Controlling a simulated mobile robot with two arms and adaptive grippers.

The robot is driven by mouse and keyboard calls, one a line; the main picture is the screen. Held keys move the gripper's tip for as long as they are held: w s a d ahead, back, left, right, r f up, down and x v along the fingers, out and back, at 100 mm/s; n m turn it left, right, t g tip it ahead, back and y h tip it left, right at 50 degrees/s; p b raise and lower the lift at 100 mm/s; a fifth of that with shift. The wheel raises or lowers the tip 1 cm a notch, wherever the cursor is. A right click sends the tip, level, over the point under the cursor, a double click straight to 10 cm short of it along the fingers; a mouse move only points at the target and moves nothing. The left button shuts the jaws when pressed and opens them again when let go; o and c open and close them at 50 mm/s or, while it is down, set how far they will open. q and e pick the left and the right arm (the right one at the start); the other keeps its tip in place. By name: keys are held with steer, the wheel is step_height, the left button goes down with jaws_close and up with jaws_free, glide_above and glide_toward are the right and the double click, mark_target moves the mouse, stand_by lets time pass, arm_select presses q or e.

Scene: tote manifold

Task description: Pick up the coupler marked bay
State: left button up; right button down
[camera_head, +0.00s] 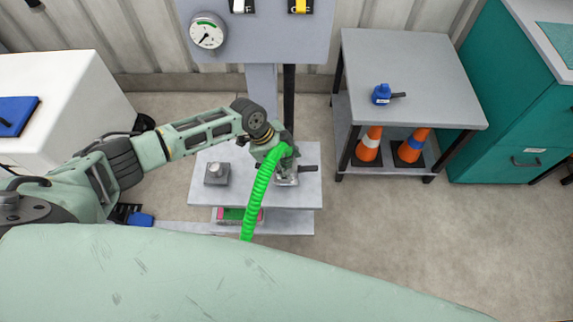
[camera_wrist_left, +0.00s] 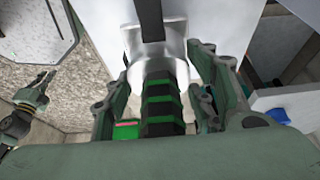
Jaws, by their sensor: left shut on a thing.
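My left gripper (camera_head: 287,176) is over the low grey stand (camera_head: 215,195), shut on a silver coupler (camera_head: 285,182) with a black lever (camera_head: 308,168). In the left wrist view, the coupler (camera_wrist_left: 160,38) sits at the fingertips (camera_wrist_left: 162,75), and a ribbed black and green piece (camera_wrist_left: 160,105) runs between the fingers. A bright green hose (camera_head: 258,200) hangs beside the gripper. No marking on the coupler is legible. A blue coupler-like piece (camera_head: 381,95) with a small white label lies on the grey table at right. My right gripper appears small in the left wrist view (camera_wrist_left: 42,85); its jaw state is unclear.
The grey table (camera_head: 420,60) has orange cones (camera_head: 368,145) on its lower shelf. A grey fitting (camera_head: 216,173) stands left on the low stand. A gauge (camera_head: 207,32) is on the panel behind. A teal cabinet (camera_head: 500,120) stands at far right. Floor at lower right is clear.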

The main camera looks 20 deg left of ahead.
mark_target(287, 157)
arm_select(q)
steer(key=shift+c, duration=1.4)
steer(key=shift+r, duration=0.1)
steer(key=shift+w+r, duration=0.1)
steer(key=shift+r, duration=0.5)
step_height(287, 157, up, 2)
steer(key=shift+r, duration=0.25)
steer(key=s+d+r, duration=0.5)
steer(key=d+r, duration=0.2)
steer(key=d, duration=0.3)
steer(key=shift+s+d, duration=0.2)
steer(key=shift+s, duration=0.1)
steer(key=shift+r, duration=0.15)
